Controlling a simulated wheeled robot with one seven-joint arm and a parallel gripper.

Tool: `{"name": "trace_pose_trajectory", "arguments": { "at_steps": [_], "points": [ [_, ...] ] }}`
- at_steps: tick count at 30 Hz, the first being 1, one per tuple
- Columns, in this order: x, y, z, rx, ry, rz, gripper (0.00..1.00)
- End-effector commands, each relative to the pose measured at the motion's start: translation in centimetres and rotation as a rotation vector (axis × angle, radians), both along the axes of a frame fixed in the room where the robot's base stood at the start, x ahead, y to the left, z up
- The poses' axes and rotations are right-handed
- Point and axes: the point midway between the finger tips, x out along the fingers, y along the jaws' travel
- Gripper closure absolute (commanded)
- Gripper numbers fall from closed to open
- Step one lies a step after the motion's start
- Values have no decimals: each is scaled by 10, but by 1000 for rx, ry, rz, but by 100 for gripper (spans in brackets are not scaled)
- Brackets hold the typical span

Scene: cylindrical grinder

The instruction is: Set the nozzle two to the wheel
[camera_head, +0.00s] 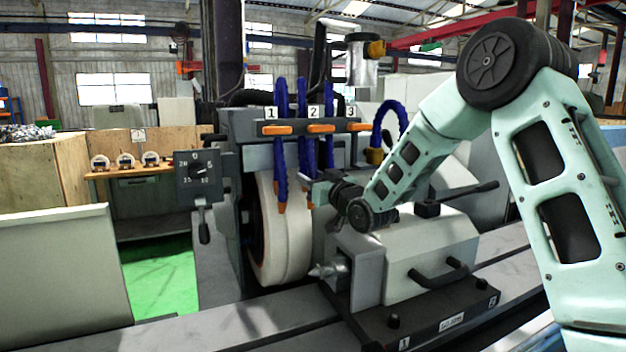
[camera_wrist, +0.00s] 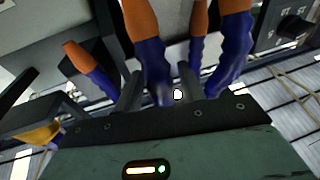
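A grey block on the grinder carries labels 1, 2 and 3 above orange levers; the lever under label 2 (camera_head: 321,128) lies level. Blue hoses with orange tips hang there. The hose by label 2 (camera_head: 302,150) hangs in front of the grinding wheel (camera_head: 292,235), its orange tip low beside my gripper. My gripper (camera_head: 318,190) reaches in from the right at the lower hoses. In the wrist view, my gripper (camera_wrist: 160,92) has its dark fingers apart, with a blue hose (camera_wrist: 153,65) between them and a small bright gap at its right. I cannot tell whether a finger touches it.
Other hoses hang close by, including the one by label 1 (camera_head: 281,160) on the left. A control box with a dial (camera_head: 198,177) stands left of the wheel. A pale tailstock housing (camera_head: 420,255) with a pointed centre (camera_head: 322,270) lies below my arm.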

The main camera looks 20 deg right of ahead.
Motion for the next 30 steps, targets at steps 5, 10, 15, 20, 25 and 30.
{"name": "trace_pose_trajectory", "arguments": {
  "at_steps": [5, 10, 15, 20, 25, 30],
  "points": [
    [0, 0, 0, -1, -1, 0, 59],
    [-2, -1, -1, -1, -1, 0, 59],
    [-22, -5, -5, -4, -1, -1, 59],
    [-57, -12, -11, -3, -2, -2, 59],
    [-96, -20, -16, -4, -3, -4, 59],
    [-132, -26, -20, -3, -3, -2, 59]
  ]
}}
